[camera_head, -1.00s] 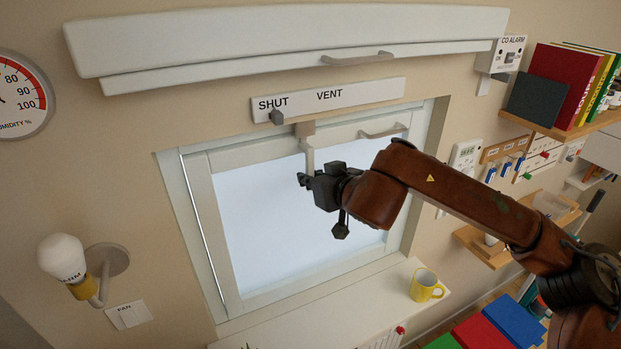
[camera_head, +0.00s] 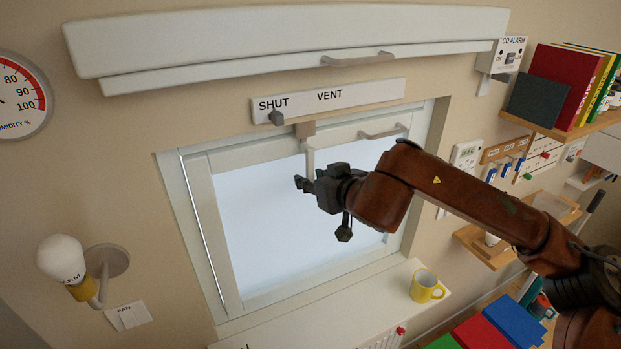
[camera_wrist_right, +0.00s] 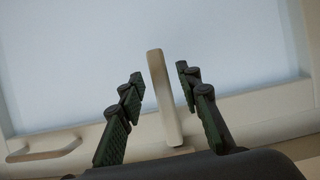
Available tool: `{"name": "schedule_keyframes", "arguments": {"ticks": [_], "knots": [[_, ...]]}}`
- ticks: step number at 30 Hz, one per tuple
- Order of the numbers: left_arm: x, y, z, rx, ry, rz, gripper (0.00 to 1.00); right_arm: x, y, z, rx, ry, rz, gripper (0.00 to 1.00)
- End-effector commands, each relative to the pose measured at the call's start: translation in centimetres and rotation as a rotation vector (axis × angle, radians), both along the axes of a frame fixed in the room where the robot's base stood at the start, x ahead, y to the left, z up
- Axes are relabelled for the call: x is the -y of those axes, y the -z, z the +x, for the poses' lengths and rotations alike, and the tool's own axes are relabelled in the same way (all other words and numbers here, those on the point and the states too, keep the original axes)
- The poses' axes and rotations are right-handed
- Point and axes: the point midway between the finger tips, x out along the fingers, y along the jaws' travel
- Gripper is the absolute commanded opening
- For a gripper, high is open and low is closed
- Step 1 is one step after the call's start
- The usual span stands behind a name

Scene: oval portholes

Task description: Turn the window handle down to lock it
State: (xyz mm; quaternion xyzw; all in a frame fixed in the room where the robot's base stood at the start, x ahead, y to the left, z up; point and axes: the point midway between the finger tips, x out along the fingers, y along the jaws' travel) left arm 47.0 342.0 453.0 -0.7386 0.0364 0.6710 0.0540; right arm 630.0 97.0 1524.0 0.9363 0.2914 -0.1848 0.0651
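The window handle (camera_head: 310,160) is a pale lever on a small beige base at the top of the window frame (camera_head: 203,205). It hangs down from the base, nearly vertical along the frame and glass. My right gripper (camera_head: 304,183) is at the handle's lower end. In the right wrist view, the handle (camera_wrist_right: 163,95) stands between the two fingers of the right gripper (camera_wrist_right: 160,85), with a gap on each side. The fingers are open and do not appear to touch it. My left gripper is out of view.
A sign strip with SHUT and VENT (camera_head: 330,98) and a grey knob (camera_head: 277,117) sit above the window. A pull bar (camera_head: 382,132) is right of the handle. A yellow mug (camera_head: 426,287) stands on the sill. A lamp (camera_head: 65,262) is at left.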

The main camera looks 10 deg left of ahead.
Motion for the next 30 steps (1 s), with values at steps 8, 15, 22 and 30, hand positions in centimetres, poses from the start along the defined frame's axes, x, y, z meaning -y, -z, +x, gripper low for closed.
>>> {"name": "schedule_keyframes", "arguments": {"ticks": [8, 15, 22, 30], "knots": [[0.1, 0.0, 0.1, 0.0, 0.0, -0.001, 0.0, 3.1, -2.3, -4.3, 0.005, 0.001, 0.0, 0.32], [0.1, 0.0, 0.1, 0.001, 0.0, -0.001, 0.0, 5.1, -3.7, -7.2, 0.003, 0.002, -0.002, 0.32], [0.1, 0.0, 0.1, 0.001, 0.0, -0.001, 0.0, 5.7, -4.1, -8.2, 0.001, 0.001, -0.001, 0.32], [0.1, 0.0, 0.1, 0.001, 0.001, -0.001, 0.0, 5.5, -3.9, -8.2, -0.004, -0.003, 0.002, 0.32]]}}
